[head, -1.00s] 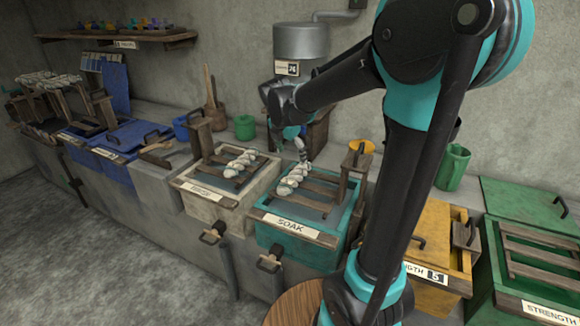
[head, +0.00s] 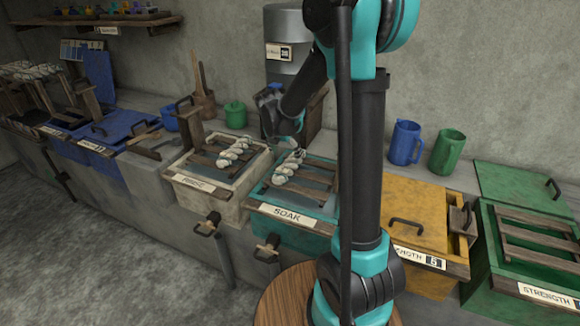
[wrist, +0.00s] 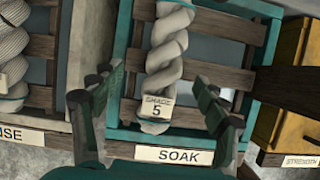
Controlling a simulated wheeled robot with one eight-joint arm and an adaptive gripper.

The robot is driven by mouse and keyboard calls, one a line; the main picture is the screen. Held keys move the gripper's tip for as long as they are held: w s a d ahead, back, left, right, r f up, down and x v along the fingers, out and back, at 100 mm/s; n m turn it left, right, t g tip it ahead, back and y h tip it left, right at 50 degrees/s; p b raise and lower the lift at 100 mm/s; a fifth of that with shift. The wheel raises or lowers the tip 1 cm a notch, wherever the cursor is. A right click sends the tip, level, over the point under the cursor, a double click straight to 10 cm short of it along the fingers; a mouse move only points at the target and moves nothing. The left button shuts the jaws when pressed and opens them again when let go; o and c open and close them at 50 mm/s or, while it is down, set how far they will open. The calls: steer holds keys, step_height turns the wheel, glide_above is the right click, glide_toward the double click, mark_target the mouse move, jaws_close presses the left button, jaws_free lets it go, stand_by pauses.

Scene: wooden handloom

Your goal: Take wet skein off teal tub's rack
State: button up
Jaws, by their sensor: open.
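The teal tub (head: 262,226), labelled SOAK, stands near the middle of the row with a wooden slatted rack (head: 312,184) across its top. A pale twisted skein (head: 288,166) lies lengthwise on that rack. In the wrist view the skein (wrist: 167,50) carries a tag reading SHADE 5 at its near end, with a teal tie beside the tag. My gripper (wrist: 158,100) is open above the rack, one finger on each side of the skein, and neither finger visibly touches it. In the head view my gripper (head: 285,142) is small and partly hidden at the skein's far end.
A cream tub (head: 205,190) labelled RINSE stands just left and holds another pale skein (head: 235,151). A yellow tub (head: 412,205) and a green tub (head: 525,250) stand to the right. Blue and green jugs (head: 405,142) (head: 447,150) stand by the wall.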

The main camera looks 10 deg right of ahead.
mark_target(289, 162)
steer(key=shift+s+d+x, duration=0.1)
steer(key=shift+s+x, duration=0.05)
steer(key=shift+x, duration=0.8)
steer(key=shift+s+d+x, duration=0.1)
steer(key=shift+x, duration=0.8)
steer(key=shift+s+d+x, duration=0.1)
steer(key=shift+s+x, duration=0.05)
steer(key=shift+x, duration=0.8)
steer(key=shift+a, duration=0.1)
steer(key=shift+c, duration=0.2)
steer(key=c, duration=1.3)
